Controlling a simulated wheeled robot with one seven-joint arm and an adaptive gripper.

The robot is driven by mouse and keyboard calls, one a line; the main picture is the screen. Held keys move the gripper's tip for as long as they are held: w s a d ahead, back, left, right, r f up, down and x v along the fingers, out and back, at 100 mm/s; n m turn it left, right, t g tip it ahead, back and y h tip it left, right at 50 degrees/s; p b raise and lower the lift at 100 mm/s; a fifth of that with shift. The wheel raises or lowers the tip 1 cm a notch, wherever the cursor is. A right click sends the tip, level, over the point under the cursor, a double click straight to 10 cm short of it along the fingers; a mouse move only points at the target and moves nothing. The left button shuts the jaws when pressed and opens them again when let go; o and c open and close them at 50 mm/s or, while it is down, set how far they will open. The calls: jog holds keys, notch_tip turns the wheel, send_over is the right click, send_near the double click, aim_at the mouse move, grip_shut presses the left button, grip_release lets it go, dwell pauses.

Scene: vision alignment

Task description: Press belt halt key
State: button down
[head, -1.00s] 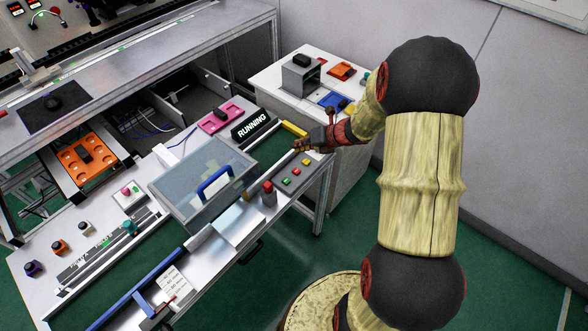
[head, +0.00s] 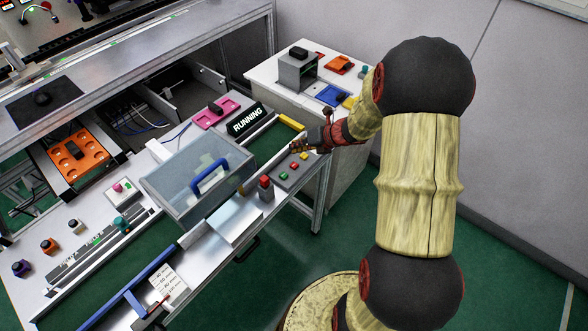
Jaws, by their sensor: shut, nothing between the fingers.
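A grey key panel (head: 277,187) lies at the right end of the bench, with a green key (head: 283,177), a red key (head: 295,167) and a yellow key (head: 304,156) in a row. No key label is legible, so I cannot tell which is the belt halt key. A larger red button on a grey post (head: 265,184) stands at the panel's left end. My gripper (head: 294,149) is shut and empty, close to the panel's far end by the yellow key. I cannot tell whether it touches anything. A black sign (head: 246,119) reads RUNNING.
A clear box with a blue handle (head: 170,198) sits on the green belt (head: 152,247), left of the panel. A yellow bar (head: 291,123) lies behind my gripper. A white side table (head: 283,71) with a grey holder and coloured trays stands beyond. Green floor is open in front.

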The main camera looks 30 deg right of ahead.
aim_at(296, 163)
jog(key=shift+f+b, duration=1.7)
jog(key=shift+f, duration=0.85)
jog(key=shift+f, duration=0.4)
jog(key=shift+f+b, duration=0.35)
jog(key=shift+f, duration=0.1)
jog(key=shift+r, duration=0.1)
jog(key=shift+r+p, duration=0.8)
jog(key=shift+p, duration=0.15)
notch_tip(296, 163, up, 5)
jog(key=p, duration=0.5)
jog(key=shift+r, duration=0.1)
